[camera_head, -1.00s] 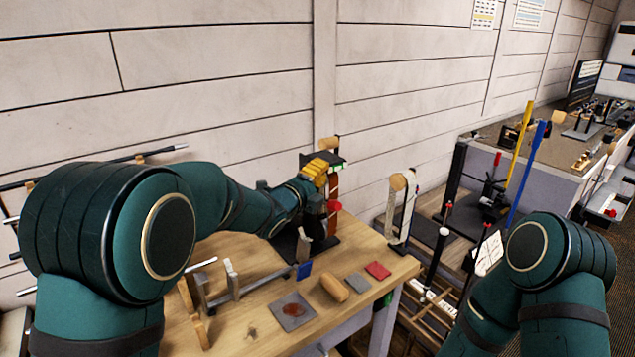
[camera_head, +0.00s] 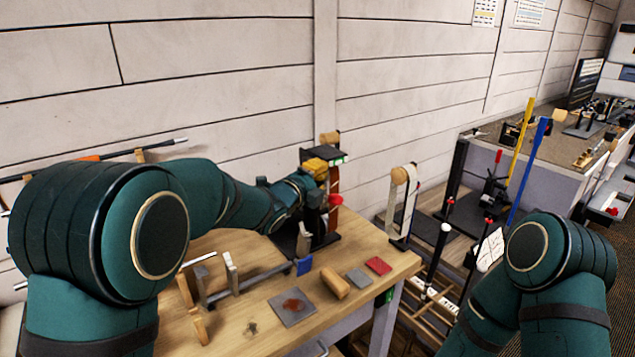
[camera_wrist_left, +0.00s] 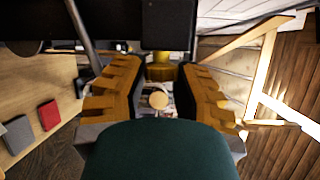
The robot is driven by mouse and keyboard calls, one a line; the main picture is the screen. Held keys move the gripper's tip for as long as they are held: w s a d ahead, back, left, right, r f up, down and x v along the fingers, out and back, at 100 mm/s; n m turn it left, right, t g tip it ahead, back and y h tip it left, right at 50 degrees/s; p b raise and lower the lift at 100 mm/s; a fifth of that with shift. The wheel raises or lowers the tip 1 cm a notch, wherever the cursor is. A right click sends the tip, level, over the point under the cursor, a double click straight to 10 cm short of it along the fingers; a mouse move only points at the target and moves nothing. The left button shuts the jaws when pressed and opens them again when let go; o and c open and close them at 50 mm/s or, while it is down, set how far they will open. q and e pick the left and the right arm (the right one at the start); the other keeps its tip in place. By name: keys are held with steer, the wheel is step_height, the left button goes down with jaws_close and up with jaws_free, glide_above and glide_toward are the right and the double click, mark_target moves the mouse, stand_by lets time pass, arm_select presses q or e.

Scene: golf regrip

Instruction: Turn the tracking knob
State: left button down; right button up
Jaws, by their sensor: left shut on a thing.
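The belt sander (camera_head: 333,180), a dark upright machine with a brown belt and a red round part (camera_head: 335,200), stands at the table's back right. My left gripper (camera_head: 316,168), with yellow ridged fingers, is at its upper part. In the left wrist view the two fingers (camera_wrist_left: 160,88) lie on either side of a small yellow-brass knob (camera_wrist_left: 160,73), which looks like the tracking knob. The gripper is shut on it; the exact contact is hard to make out. The knob is hidden in the head view. My right arm shows at the lower right, but its gripper is out of view.
The wooden table (camera_head: 375,260) holds a wooden block (camera_head: 334,283), a stained grey pad (camera_head: 292,307), a grey pad (camera_head: 358,279) and a red pad (camera_head: 378,265). A stand with a roll (camera_head: 399,176) is at its right edge. A wall stands close behind.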

arm_select(q)
steer(key=t+b, duration=0.1)
steer(key=b, duration=0.2)
steer(key=shift+f+h, duration=0.15)
steer(key=shift+h, duration=0.25)
steer(key=shift+n+b, duration=0.35)
steer(key=shift+n, duration=0.05)
steer(key=shift+r+t+h, duration=0.2)
steer(key=shift+t+h, duration=0.1)
steer(key=shift+t, duration=0.5)
steer(key=shift+d, duration=0.1)
